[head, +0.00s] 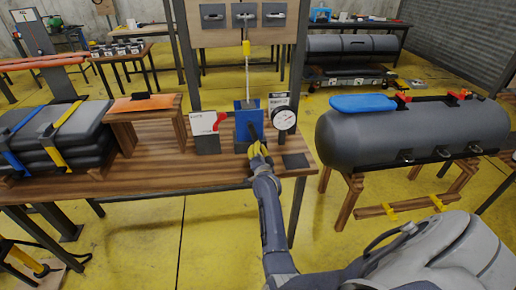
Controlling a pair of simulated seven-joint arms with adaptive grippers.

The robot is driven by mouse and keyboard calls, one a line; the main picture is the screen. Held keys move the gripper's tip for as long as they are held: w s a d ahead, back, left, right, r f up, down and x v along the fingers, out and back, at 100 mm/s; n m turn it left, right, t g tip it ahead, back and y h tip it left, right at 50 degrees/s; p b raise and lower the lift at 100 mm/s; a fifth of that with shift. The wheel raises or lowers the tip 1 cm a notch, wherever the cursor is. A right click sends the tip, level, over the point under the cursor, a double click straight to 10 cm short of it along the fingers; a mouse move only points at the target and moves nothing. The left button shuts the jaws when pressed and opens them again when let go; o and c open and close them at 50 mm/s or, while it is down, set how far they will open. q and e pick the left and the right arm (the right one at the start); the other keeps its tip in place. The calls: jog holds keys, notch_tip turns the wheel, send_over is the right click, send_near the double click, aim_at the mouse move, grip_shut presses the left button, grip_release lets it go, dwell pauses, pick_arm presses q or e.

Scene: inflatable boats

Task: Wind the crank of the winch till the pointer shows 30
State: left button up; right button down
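The winch is a blue unit (243,120) near the right end of the wooden workbench (165,182). A taut pale line runs up from it to a yellow fitting (246,48) below the board. A round white dial (285,118) stands just right of the winch; its pointer and numbers are too small to read. My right gripper (259,149), with yellow fingers, is at the front of the winch by a dark part that looks like the crank. The gripper and arm partly cover it, and I cannot tell whether the fingers are closed around it. My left gripper is not in view.
Dark folded boats (60,140) with straps lie on the bench's left, beside an orange-topped wooden stand (145,103). A grey inflatable tube (415,132) rests on wooden trestles at right. The bench middle is clear.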

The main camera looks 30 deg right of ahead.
jog(key=c, duration=1.6)
grip_release()
jog(key=shift+w+a+f, duration=0.1)
jog(key=shift+a+f, duration=0.05)
jog(key=shift+a, duration=0.2)
jog(key=o, duration=0.4)
jog(key=shift+d, duration=0.2)
jog(key=shift+v, duration=3.8)
